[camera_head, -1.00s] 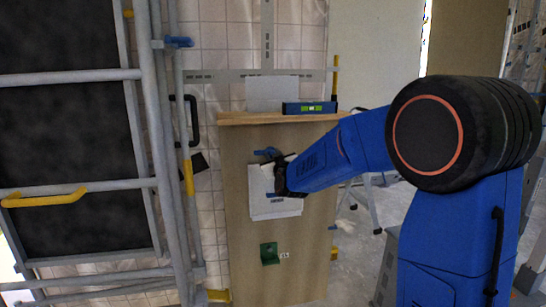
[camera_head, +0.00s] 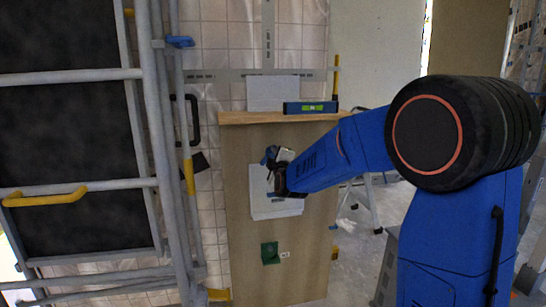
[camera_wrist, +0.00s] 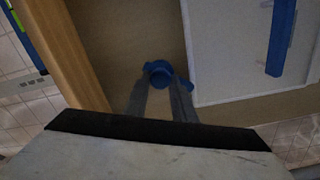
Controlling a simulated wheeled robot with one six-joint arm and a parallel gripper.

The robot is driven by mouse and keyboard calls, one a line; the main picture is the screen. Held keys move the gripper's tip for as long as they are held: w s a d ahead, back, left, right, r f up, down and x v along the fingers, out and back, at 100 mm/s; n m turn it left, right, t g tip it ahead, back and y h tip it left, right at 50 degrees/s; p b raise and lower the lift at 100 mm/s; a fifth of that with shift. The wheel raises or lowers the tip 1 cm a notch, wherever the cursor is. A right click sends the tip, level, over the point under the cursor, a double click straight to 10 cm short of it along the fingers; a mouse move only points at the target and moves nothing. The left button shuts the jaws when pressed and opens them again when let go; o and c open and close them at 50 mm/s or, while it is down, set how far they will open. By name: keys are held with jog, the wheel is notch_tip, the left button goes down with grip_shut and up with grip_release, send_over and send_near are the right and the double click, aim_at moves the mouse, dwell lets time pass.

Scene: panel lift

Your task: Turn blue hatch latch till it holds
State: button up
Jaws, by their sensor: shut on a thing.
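The blue hatch latch (camera_wrist: 158,70) sits on the wooden panel just beside the white hatch (camera_wrist: 225,65). In the wrist view, the two grey fingers of my gripper (camera_wrist: 162,88) are shut on the latch from both sides. The head view shows my gripper (camera_head: 277,171) at the upper part of the white hatch (camera_head: 275,209), with the blue latch (camera_head: 268,156) at its tip, partly hidden. The latch's blue part looks tilted there. A blue bar handle (camera_wrist: 282,38) is on the hatch face.
A wooden ledge (camera_head: 235,119) tops the panel, with a blue level (camera_head: 310,107) on it. A green fitting (camera_head: 270,253) is lower on the panel. Metal scaffold frames (camera_head: 160,150) stand close at the left. A ladder (camera_head: 370,205) stands behind at the right.

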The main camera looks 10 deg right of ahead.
jog(key=n, duration=0.3)
jog(key=shift+f+n, duration=0.1)
jog(key=shift+n, duration=0.2)
jog(key=shift+f+n, duration=0.1)
jog(key=shift+n, duration=1.8)
jog(key=o, duration=1.1)
jog(key=shift+c, duration=0.2)
jog(key=shift+s, duration=0.1)
jog(key=shift+s, duration=0.25)
jog(key=s, duration=1.6)
jog(key=shift+s, duration=0.4)
